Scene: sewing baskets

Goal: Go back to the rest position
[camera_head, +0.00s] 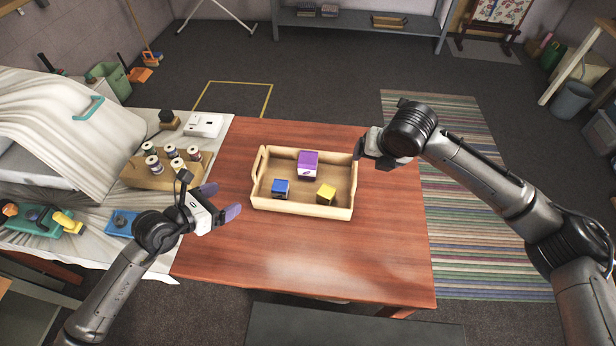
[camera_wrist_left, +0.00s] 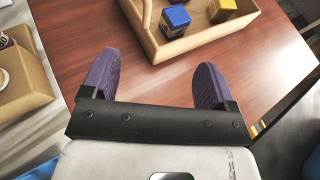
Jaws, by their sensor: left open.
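My left gripper (camera_head: 222,200) is open and empty above the left part of the red-brown table, to the left of the wooden tray. Its two purple fingers stand wide apart in the left wrist view (camera_wrist_left: 155,85), with only bare table between them. My right gripper (camera_head: 372,152) is at the tray's right side, near its back right corner. Its fingers are mostly hidden by the wrist, so I cannot tell its opening. The wooden tray (camera_head: 300,208) holds a purple box (camera_head: 308,164), a blue cube (camera_head: 280,188) and a yellow cube (camera_head: 326,194).
The wooden table (camera_head: 350,260) is clear in front of the tray. On the left, a cloth-covered surface holds a wooden rack (camera_head: 150,178) with several thread spools, a white box (camera_head: 204,125) and a blue item (camera_head: 121,223). A striped rug (camera_head: 470,230) lies right of the table.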

